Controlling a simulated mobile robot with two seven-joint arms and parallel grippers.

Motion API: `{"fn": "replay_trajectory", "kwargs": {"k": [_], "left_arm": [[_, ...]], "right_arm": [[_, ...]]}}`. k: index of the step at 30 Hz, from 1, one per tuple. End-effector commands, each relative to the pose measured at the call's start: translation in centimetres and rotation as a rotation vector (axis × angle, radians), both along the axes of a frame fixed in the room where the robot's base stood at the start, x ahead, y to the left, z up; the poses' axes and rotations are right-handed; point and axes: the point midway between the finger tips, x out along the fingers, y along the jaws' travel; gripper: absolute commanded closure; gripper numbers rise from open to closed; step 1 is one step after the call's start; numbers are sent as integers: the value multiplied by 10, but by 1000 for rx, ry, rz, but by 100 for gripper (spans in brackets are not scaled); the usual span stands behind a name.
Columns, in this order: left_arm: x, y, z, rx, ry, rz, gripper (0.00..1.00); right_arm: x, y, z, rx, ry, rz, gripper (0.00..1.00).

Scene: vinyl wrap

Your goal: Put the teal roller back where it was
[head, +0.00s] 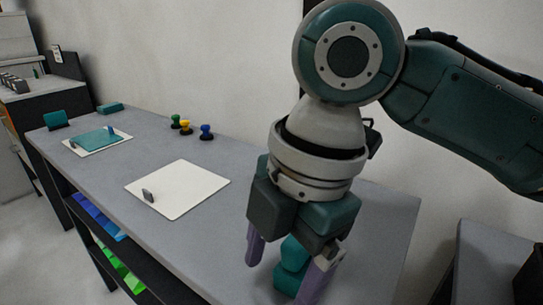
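A teal object with a rounded top (291,262), which looks like the teal roller, stands on the grey table near its front right part. My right gripper (280,281) points down over it, with its purple fingers spread on either side. A gap shows between the left finger and the teal object; the right finger overlaps its edge in the picture, so contact there cannot be told. The gripper hides part of the object. My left gripper is not in view.
A white board (190,187) with a small grey block (149,196) lies mid-table. Further left, a teal sheet (95,141) lies on another white board, near teal blocks (57,119). Green, yellow and blue knobs (206,132) stand at the back. Coloured sheets (100,216) fill the shelves below.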

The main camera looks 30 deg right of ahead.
Motion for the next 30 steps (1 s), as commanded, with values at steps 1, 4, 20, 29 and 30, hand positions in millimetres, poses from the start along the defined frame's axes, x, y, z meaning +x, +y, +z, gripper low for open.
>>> {"fn": "replay_trajectory", "kwargs": {"k": [1,4,20,29,30], "left_arm": [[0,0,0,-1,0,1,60],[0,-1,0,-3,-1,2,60],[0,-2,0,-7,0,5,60],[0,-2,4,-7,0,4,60],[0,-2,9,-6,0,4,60]], "right_arm": [[-17,17,-11,62,4,-107,18],[-39,31,-22,165,-4,-396,18],[-123,-40,-38,206,-43,-1453,18],[-123,-40,-35,206,-43,-1450,18],[-123,-40,-30,206,-43,-1450,18]]}}
